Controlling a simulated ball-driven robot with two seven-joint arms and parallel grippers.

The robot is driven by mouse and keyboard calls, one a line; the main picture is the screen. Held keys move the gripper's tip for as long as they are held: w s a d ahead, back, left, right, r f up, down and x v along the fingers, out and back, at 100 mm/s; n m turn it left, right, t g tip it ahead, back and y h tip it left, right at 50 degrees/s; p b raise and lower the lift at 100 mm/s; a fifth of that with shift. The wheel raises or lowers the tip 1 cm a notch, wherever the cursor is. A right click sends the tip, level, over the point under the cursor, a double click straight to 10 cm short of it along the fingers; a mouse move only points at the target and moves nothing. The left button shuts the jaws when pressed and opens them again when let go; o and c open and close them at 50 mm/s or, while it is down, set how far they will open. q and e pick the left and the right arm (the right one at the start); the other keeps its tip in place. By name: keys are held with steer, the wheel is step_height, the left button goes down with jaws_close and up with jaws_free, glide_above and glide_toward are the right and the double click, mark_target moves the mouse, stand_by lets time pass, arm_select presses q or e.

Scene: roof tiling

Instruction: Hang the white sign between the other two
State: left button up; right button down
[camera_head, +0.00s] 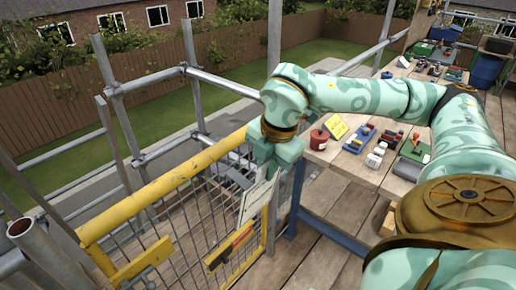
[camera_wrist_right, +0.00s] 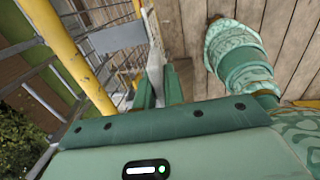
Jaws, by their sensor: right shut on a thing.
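My right gripper (camera_head: 270,168) is shut on the upper part of the white sign (camera_head: 256,203), which hangs down from it, slightly tilted, near the right end of the yellow mesh barrier (camera_head: 165,186). In the right wrist view the sign (camera_wrist_right: 153,52) shows nearly edge-on between the fingers of the right gripper (camera_wrist_right: 158,85). A red and yellow sign (camera_head: 230,248) hangs on the right, just below and left of the white sign. I cannot tell whether the white sign touches the mesh. My left gripper is out of view.
Grey scaffold poles (camera_head: 112,110) stand behind the barrier. A workbench (camera_head: 345,160) to the right carries a red pot (camera_head: 319,139), a yellow card (camera_head: 336,126) and several tools. Plank flooring (camera_head: 320,255) is clear below the bench.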

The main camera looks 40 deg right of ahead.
steer(key=s+b, duration=0.1)
steer(key=s, duration=0.2)
steer(key=s+b, duration=0.1)
steer(key=s, duration=0.1)
steer(key=shift+s+d, duration=0.2)
steer(key=shift+s, duration=0.2)
